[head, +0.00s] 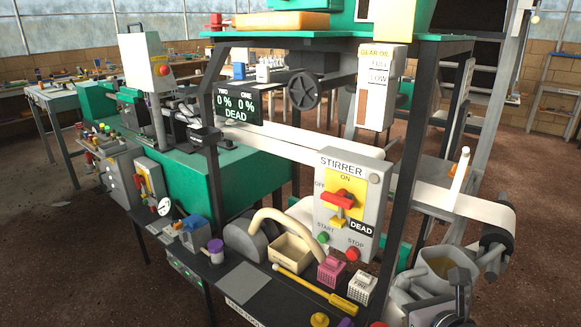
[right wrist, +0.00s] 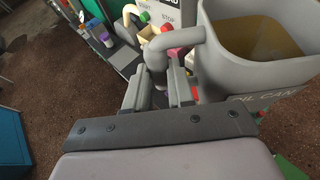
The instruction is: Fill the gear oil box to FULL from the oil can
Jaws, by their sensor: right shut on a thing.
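The gear oil box (head: 386,92) is a pale upright box at the upper right of centre in the head view, marked FULL above LOW. A narrow brown strip shows low on its front; I cannot tell the exact oil level. The grey oil can (head: 415,285) is at the lower right, roughly upright, with brownish oil inside. It also shows large in the right wrist view (right wrist: 235,75). My right gripper (right wrist: 160,92) is shut on the can's handle (right wrist: 157,52). The can is below the box and to its right. My left gripper is not in view.
A grey stirrer panel (head: 352,212) with a red switch stands left of the can. A dark post (head: 412,160) rises between them. A white paper roll (head: 465,207) is above the can. The bench holds a tan bin (head: 291,253) and a yellow tool (head: 315,288).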

